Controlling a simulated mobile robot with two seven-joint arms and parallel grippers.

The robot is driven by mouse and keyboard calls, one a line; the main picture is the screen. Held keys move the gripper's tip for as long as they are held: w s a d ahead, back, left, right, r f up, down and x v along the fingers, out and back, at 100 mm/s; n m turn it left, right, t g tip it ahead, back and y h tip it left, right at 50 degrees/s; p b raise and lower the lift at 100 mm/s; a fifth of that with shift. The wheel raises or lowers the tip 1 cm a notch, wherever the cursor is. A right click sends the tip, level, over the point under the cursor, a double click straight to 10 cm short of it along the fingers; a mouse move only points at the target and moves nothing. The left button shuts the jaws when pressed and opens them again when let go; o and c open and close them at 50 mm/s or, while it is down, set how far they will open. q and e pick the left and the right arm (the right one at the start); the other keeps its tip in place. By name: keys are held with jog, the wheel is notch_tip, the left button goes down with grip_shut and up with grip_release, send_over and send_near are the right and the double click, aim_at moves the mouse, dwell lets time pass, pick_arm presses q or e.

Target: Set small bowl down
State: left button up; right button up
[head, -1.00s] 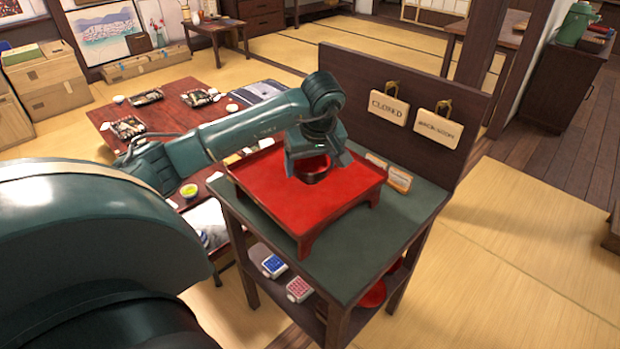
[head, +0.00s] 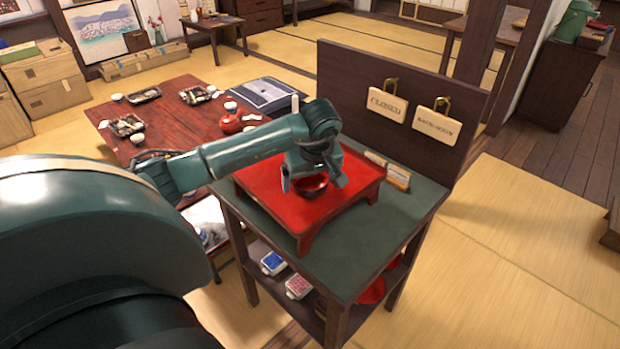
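The small bowl (head: 311,186) is dark with a red rim and sits upright on the red raised tray (head: 265,190). My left gripper (head: 314,182) points down over the bowl, with one finger on each side of it. The fingers look spread wider than the bowl, so the gripper appears open around it. The gripper hides part of the bowl's far side. My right gripper is not in view.
The tray stands on a green-topped stand (head: 375,235) with a dark back panel (head: 345,85) behind it. A low table (head: 170,100) with dishes lies beyond at left.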

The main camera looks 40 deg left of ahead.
pick_arm(q)
jog(key=shift+o, duration=0.8)
jog(key=shift+r, duration=0.1)
jog(key=shift+r, duration=0.25)
jog(key=v, duration=1.1)
jog(key=shift+d+r, duration=0.2)
jog(key=shift+r, duration=0.15)
jog(key=shift+f, duration=0.1)
